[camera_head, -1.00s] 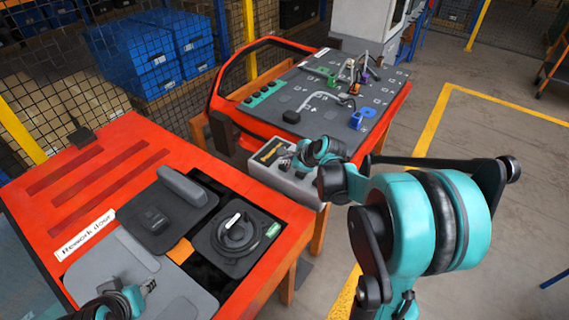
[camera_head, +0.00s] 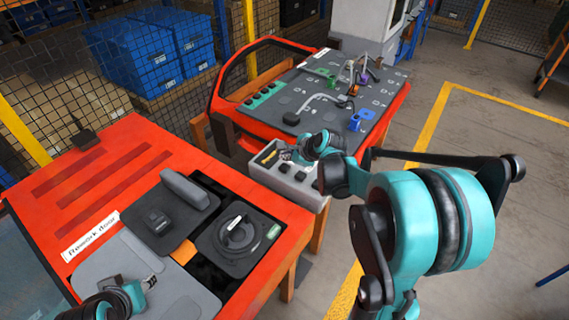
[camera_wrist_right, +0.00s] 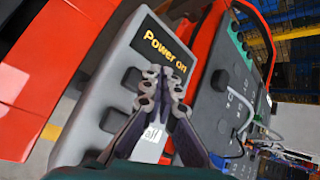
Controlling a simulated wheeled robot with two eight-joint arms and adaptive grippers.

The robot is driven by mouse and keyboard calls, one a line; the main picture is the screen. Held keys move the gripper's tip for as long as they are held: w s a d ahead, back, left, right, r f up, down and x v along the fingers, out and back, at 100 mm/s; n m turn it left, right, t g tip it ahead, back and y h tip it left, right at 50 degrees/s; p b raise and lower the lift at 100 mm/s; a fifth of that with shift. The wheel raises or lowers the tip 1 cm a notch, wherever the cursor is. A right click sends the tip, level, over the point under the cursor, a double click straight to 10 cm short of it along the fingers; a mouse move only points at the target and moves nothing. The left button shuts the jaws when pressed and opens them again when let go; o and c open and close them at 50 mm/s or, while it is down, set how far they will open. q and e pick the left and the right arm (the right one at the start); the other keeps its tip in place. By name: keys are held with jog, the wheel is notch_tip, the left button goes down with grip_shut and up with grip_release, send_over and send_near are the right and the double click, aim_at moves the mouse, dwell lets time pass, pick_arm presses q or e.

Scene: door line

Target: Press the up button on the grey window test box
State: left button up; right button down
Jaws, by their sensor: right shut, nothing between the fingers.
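The grey window test box (camera_head: 262,174) stands between the two doors, left of my right wrist. In the right wrist view the box (camera_wrist_right: 121,62) has a lit display (camera_wrist_right: 163,44) reading "Power on" and dark buttons, including one (camera_wrist_right: 131,78) left of my fingers. My right gripper (camera_head: 287,154) is over the box's top. In the wrist view its fingertips (camera_wrist_right: 163,74) are together and empty, just below the display. They hide part of the panel, and I cannot tell whether they touch it. A white label shows partly between the fingers. My left gripper (camera_head: 148,283) is above the near door.
A red rework door (camera_head: 110,160) with dark and grey panels fills the left front. A second red door (camera_head: 225,95) with a grey panel (camera_head: 310,85) of parts lies behind the box. Open floor (camera_head: 500,140) is at the right.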

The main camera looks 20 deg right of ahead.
aim_at(286, 168)
notch_tip(286, 168, up, 3)
jog(key=shift+r+p, duration=0.15)
jog(key=shift+p, duration=0.9)
jog(key=s+a+n+g+h, duration=0.1)
jog(key=s+a+n, duration=0.5)
jog(key=s+n, duration=0.6)
jog(key=s+a+r+n+h, duration=0.1)
jog(key=s+a+n, duration=0.5)
jog(key=s+n, duration=0.6)
jog(key=shift+s+n+g, duration=0.3)
jog(key=shift+s+g, duration=0.1)
jog(key=shift+s, duration=0.15)
